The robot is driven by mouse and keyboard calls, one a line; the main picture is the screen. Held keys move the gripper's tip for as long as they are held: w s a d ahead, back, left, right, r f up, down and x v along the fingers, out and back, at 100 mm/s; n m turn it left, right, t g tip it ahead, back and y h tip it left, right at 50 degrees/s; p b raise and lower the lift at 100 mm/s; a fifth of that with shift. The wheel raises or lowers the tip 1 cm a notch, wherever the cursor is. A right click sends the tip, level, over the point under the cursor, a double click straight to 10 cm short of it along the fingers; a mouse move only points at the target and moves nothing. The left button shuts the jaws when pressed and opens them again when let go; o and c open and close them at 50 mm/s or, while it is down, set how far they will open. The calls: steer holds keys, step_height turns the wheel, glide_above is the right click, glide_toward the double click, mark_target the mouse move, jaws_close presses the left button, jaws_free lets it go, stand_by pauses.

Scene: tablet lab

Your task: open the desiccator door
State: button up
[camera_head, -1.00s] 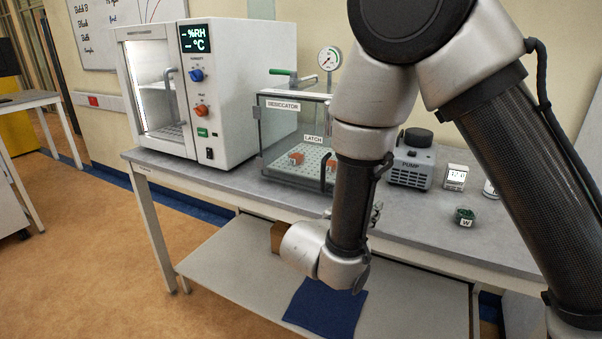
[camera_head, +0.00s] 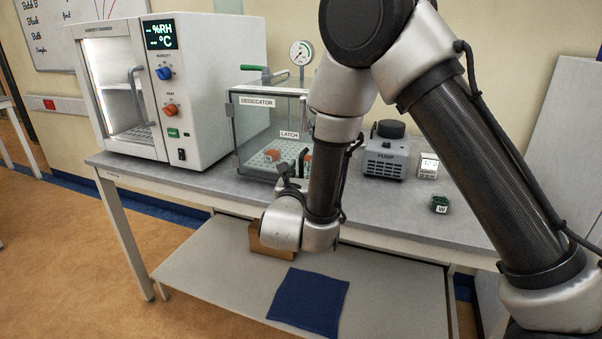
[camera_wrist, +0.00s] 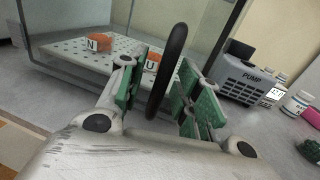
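The desiccator (camera_head: 238,134) is a clear box on the bench with a "DESICCATOR" label and a "LATCH" label on its front. Its door looks shut; my arm covers its right part in the head view. A black upright handle (camera_wrist: 176,45) shows in the wrist view in front of the glass. My gripper (camera_wrist: 163,90) is open, its green-padded fingers on either side of the handle's lower part, with visible gaps. In the head view my gripper (camera_head: 288,178) is in front of the desiccator, partly hidden by my wrist.
Orange items marked N (camera_wrist: 99,42) and U (camera_wrist: 152,62) sit on the perforated shelf inside. A humidity chamber (camera_head: 212,90) stands left, a pump (camera_head: 386,155) right. A small display box (camera_head: 428,167) and a green item (camera_head: 439,204) are further right. A brown box (camera_head: 270,244) lies below.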

jaws_close()
